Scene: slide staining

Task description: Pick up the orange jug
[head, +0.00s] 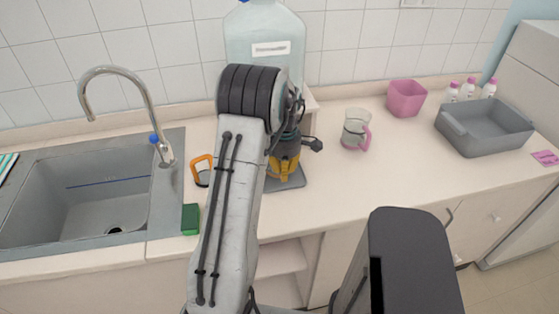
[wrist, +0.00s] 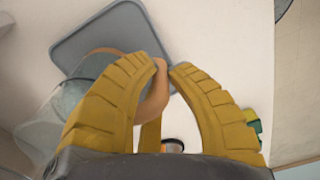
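The orange jug has a clear body (wrist: 62,112) and an orange handle (wrist: 154,98), seen at close range in the wrist view. My gripper (wrist: 170,67) has curved yellow fingers with a narrow gap between the tips. The handle shows beside and partly behind the left finger; I see no clear grip on it. In the head view my gripper (head: 284,168) points down over the grey mat (head: 296,182).
A green sponge (head: 190,219) lies by the sink (head: 85,200) on the left. A pink-handled jug (head: 356,129), a pink container (head: 406,98), small bottles (head: 470,89) and a grey tub (head: 486,128) stand on the right. A large clear container (head: 266,45) stands behind.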

